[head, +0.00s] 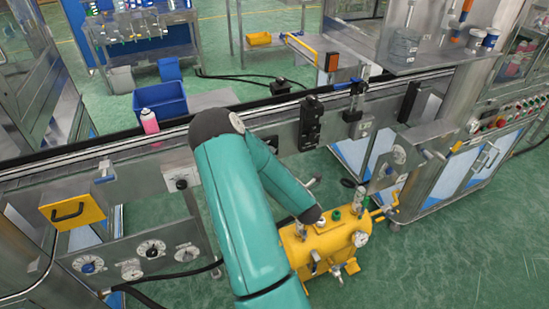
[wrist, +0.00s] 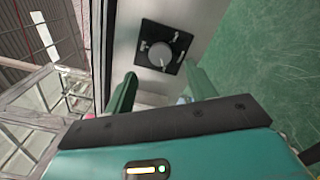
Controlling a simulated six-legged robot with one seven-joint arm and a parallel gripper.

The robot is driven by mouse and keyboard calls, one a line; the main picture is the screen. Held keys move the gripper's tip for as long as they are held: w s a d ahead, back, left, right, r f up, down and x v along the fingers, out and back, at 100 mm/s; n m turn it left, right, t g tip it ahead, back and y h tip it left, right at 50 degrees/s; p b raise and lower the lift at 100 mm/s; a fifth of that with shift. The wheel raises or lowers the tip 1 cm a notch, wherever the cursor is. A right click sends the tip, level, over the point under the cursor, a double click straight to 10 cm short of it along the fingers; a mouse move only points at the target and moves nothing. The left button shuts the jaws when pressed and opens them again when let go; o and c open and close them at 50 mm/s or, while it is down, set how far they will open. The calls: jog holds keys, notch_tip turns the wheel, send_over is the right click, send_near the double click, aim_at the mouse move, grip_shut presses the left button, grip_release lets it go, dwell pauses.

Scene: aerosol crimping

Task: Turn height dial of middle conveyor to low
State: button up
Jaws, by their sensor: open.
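In the wrist view, a round grey dial (wrist: 160,55) sits on a black square plate with small pale labels, on a grey metal panel. A white mark shows near the knob's lower edge; its labels are too small to read. My gripper (wrist: 160,72) is open, with one green finger on each side of the dial's position in the picture. Nothing is between the fingers, and they look apart from the dial. In the head view, my gripper cannot be made out behind my teal arm. A small black-plated knob (head: 181,184) shows on the conveyor (head: 95,162) side, left of my arm.
Other round dials (head: 150,249) sit on a lower left panel, below a yellow handled box (head: 73,209). A yellow tank (head: 325,245) with fittings stands right of my arm. Green floor (head: 440,250) is open at right.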

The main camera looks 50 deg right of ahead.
jog(key=v, duration=0.7)
jog(key=shift+s, duration=0.1)
dwell(1.2)
